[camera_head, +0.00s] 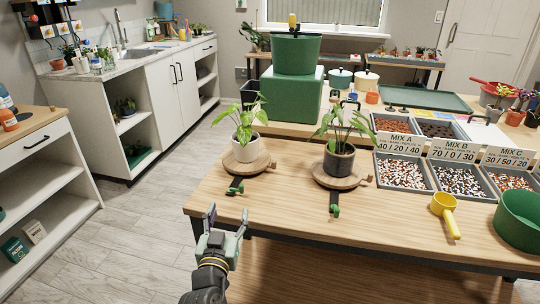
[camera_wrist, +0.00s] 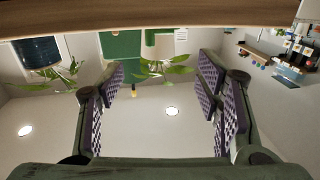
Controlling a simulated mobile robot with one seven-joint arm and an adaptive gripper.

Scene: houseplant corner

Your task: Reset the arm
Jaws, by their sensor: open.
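My gripper (camera_head: 226,226) is open and empty in the head view. It is in front of the table's left front corner, apart from the table and the plants. In the wrist view, its two padded fingers (camera_wrist: 167,98) stand wide apart with nothing between them. The wrist picture looks upside down, with the table edge (camera_wrist: 150,17) across its top. A plant in a white pot (camera_head: 245,149) stands on a round wooden stand near the table's left side. A plant in a dark pot (camera_head: 338,163) stands on a similar stand to its right.
The wooden table (camera_head: 270,208) holds trays of mix (camera_head: 402,172), a yellow scoop (camera_head: 444,213) and a green bowl (camera_head: 519,218) on the right. A green box (camera_head: 283,97) stands behind the plants. The floor (camera_head: 120,235) left of the table is clear. A white shelf unit (camera_head: 40,190) stands at far left.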

